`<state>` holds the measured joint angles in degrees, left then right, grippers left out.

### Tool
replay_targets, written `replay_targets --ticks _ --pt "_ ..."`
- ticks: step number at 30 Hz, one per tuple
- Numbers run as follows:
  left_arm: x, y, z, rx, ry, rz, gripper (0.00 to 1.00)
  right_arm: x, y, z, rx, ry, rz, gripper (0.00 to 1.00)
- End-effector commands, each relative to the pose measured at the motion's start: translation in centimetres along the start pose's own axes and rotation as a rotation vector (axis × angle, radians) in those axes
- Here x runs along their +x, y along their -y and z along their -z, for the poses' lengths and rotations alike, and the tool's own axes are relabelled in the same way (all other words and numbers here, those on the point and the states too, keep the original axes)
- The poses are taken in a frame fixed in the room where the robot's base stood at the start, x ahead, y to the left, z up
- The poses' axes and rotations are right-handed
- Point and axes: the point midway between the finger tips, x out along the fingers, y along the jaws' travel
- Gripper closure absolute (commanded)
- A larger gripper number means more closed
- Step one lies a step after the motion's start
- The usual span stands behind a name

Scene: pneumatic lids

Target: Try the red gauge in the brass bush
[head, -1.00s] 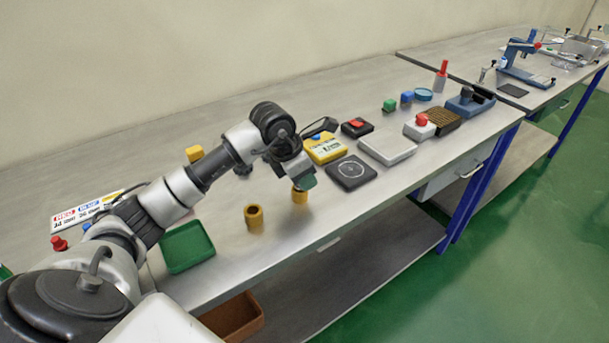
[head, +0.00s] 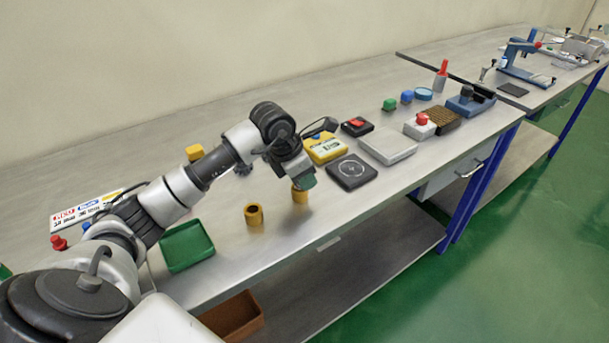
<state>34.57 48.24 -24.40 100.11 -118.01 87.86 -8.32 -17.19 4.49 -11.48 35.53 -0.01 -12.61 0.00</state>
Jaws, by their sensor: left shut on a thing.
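My left gripper (head: 304,184) is low over the front part of the bench, pointing down, shut on a short brass bush (head: 300,195) that shows beneath its fingers. Its fingertips are partly hidden by the hand. A second brass bush (head: 253,215) stands upright on the bench to the left, its open bore facing up. A small red-topped piece (head: 58,242), which may be the red gauge, stands at the far left beside a blue one (head: 87,226). My right gripper is out of view.
A green tray (head: 187,246) lies left of the bushes, and a labelled card (head: 88,207) behind it. A black plate (head: 351,173), a yellow case (head: 324,149) and a grey plate (head: 388,147) lie to the right. A red-handled tool (head: 442,73) stands farther back.

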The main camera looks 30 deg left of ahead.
Motion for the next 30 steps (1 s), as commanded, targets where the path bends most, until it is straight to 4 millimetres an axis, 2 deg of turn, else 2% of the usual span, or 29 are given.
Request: replay_targets --ticks 30 --pt "-1.9 0.0 -0.8 0.000 0.000 0.000 1.00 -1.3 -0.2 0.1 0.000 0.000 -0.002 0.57"
